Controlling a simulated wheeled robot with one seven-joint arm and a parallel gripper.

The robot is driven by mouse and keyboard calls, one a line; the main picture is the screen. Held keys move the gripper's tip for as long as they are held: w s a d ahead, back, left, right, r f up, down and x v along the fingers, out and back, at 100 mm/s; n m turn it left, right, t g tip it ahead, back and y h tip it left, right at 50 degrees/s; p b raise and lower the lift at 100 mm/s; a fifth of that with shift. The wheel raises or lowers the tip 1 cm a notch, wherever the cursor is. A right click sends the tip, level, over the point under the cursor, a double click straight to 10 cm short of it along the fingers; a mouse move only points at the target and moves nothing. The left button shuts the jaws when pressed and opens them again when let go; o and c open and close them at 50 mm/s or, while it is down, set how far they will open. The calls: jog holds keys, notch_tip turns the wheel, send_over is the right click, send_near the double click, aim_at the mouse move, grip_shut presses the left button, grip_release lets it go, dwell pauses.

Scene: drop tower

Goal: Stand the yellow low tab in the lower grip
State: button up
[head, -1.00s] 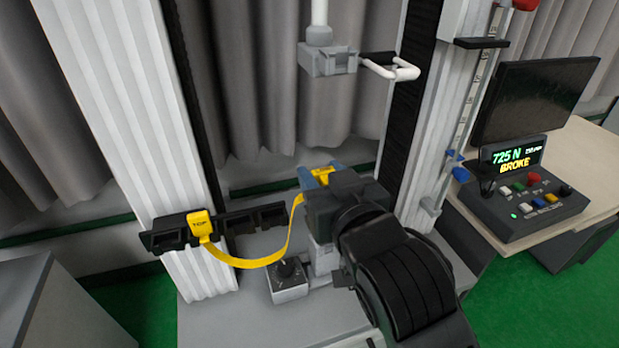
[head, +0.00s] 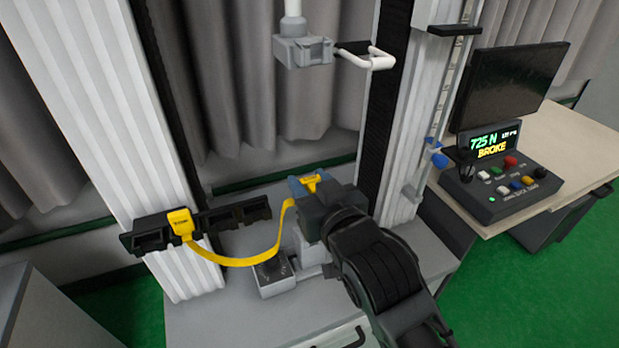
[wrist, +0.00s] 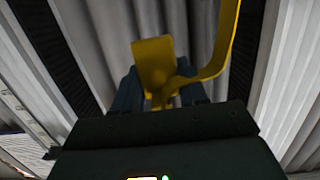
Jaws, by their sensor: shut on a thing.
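The yellow low tab (head: 312,182) is between the blue fingers of my gripper (head: 305,185). It also shows in the wrist view (wrist: 153,62), tilted between the two blue fingers (wrist: 160,92). A yellow strap (head: 247,262) runs from it, sagging, to a yellow top tab (head: 181,224) seated in a black rack (head: 150,240) at the left. The lower grip (head: 312,250) seems to be the light grey block below my gripper, mostly hidden by my gripper and arm. I cannot see its jaws. The held tab appears above it.
The upper grip (head: 303,50) hangs above, with a white-handled lever (head: 375,60) at its right. Ribbed columns flank the space. A control console (head: 500,185) and monitor (head: 512,85) stand at the right.

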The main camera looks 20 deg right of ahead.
jog(key=w+d+f+b, duration=0.1)
jog(key=w+f+b, duration=0.2)
jog(key=f, duration=0.3)
jog(key=w+d+f+b, duration=0.2)
jog(key=w+f+b, duration=0.1)
jog(key=f+b, duration=0.3)
jog(key=w+d+f+b, duration=0.1)
jog(key=w+f+b, duration=0.2)
jog(key=f, duration=0.3)
jog(key=shift+w+d+f+b, duration=0.25)
jog(key=shift+f+b, duration=0.15)
jog(key=shift+b, duration=0.4)
jog(key=shift+f+b, duration=1.6)
jog(key=shift+f, duration=0.95)
jog(key=o, duration=1.1)
